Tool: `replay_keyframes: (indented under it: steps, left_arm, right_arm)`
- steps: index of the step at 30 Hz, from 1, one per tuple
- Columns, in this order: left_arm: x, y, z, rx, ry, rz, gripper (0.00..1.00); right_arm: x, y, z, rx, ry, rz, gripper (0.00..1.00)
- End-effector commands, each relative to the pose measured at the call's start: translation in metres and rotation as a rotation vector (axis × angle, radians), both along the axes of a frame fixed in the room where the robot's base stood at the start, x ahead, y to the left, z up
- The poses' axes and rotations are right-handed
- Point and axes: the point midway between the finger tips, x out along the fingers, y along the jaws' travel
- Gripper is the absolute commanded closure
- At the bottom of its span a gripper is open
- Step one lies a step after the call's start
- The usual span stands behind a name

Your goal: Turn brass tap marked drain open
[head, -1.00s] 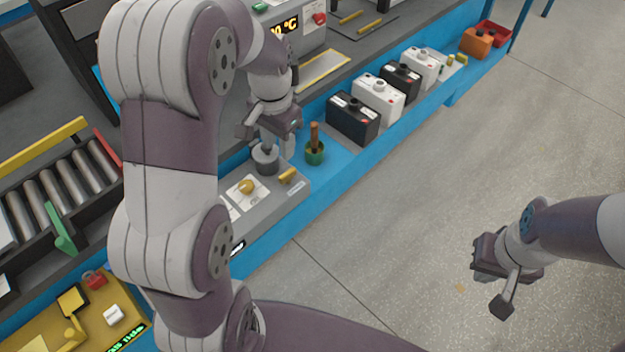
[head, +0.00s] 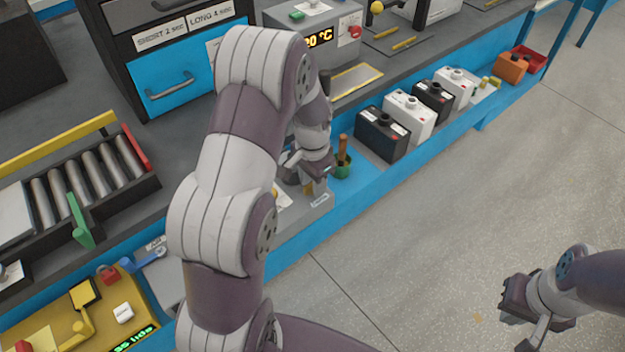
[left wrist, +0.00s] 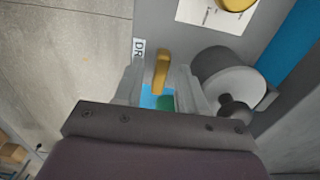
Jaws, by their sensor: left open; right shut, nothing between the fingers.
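The brass tap (left wrist: 162,72) is a small yellow lever on the grey panel. It lies beside a white label (left wrist: 138,50) of which only "DR" shows in the left wrist view. My left gripper (left wrist: 158,80) is open, with one finger on each side of the tap; I cannot tell whether either finger touches it. In the head view my left gripper (head: 308,180) is low over the panel's right end and partly hides the tap (head: 309,188). My right gripper (head: 522,312) is shut and empty, above the floor at the lower right.
A grey cylinder (left wrist: 228,75) stands close beside the right finger. A yellow knob (left wrist: 236,3) on a white plate is further up. A green pot (head: 342,170) with a brown handle stands just right of the gripper. Several batteries (head: 382,136) line the blue bench.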

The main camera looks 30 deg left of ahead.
Motion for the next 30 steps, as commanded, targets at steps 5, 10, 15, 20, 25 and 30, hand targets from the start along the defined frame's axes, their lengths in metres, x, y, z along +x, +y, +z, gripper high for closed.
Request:
replay_keyframes:
  steps: [5, 10, 15, 20, 25, 30]
  left_arm:
    - [0.000, 0.000, 0.000, 0.000, 0.000, 0.000, 1.00]
    - [0.000, 0.000, 0.000, 0.000, 0.000, 0.001, 1.00]
    - [0.000, 0.000, 0.002, 0.000, 0.001, 0.025, 1.00]
    - [0.000, 0.000, 0.003, 0.000, 0.002, 0.096, 1.00]
    - [0.000, 0.000, 0.004, 0.000, 0.002, 0.225, 1.00]
    - [0.000, 0.000, 0.004, 0.000, 0.001, 0.385, 1.00]
  right_arm:
    - [0.000, 0.000, 0.000, 0.000, 0.000, 0.000, 1.00]
    - [0.000, 0.000, 0.000, 0.000, 0.000, 0.000, 1.00]
    - [0.000, 0.000, 0.003, 0.000, 0.000, 0.000, 1.00]
    - [0.000, 0.000, 0.010, 0.000, 0.000, 0.000, 1.00]
    - [0.000, 0.000, 0.021, 0.000, 0.000, 0.000, 1.00]
    - [0.000, 0.000, 0.032, 0.000, 0.000, 0.000, 1.00]
